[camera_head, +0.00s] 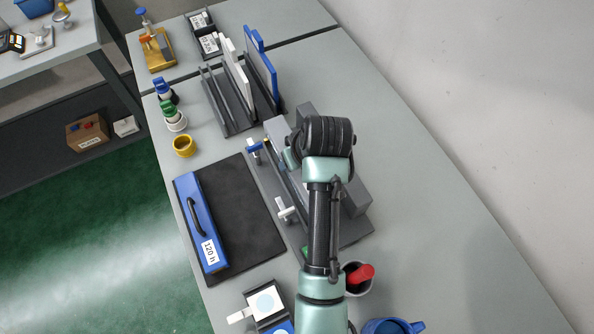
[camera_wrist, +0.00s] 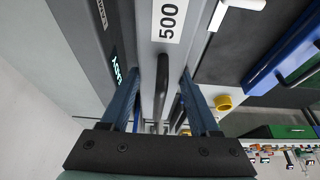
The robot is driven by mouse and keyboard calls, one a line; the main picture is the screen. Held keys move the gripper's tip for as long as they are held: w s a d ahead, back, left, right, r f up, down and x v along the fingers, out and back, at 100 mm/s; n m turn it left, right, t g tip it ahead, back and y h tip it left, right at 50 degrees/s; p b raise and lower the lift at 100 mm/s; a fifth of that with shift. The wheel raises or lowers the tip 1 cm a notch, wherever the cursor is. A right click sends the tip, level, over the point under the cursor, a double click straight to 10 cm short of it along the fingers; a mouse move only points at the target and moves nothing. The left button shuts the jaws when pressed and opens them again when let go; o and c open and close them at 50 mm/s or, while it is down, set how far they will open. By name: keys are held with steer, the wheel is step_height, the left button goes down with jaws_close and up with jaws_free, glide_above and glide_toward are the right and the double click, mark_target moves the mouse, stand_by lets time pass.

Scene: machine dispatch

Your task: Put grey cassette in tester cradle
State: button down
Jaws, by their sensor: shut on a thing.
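My gripper (camera_wrist: 160,82) is shut on the dark handle of the grey cassette (camera_wrist: 147,45) in the wrist view, one blue-grey finger on each side. The cassette carries a white label reading 500. Beside it on the left is a dark panel with a lit display (camera_wrist: 118,70), apparently the tester. In the head view the grey tester (camera_head: 355,197) stands on a dark base under my arm, with white clamp levers (camera_head: 286,212) along its left side. My arm hides my gripper and most of the cassette there, so I cannot tell how deep the cassette sits in the cradle.
A blue 120 h cassette (camera_head: 199,222) lies on a black mat (camera_head: 245,205) left of the tester. A rack (camera_head: 229,112) holding white and blue panels stands behind. A yellow ring (camera_head: 184,146) and a dark cup with a red item (camera_head: 358,278) are nearby. The table's right side is clear.

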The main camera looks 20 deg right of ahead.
mark_target(297, 175)
step_height(297, 175, down, 2)
steer(key=shift+s+a+f, duration=0.1)
steer(key=shift+f+p, duration=0.3)
steer(key=shift+f, duration=1.9)
steer(key=shift+f, duration=0.15)
steer(key=shift+c, duration=0.6)
jaws_free()
steer(key=v, duration=1.2)
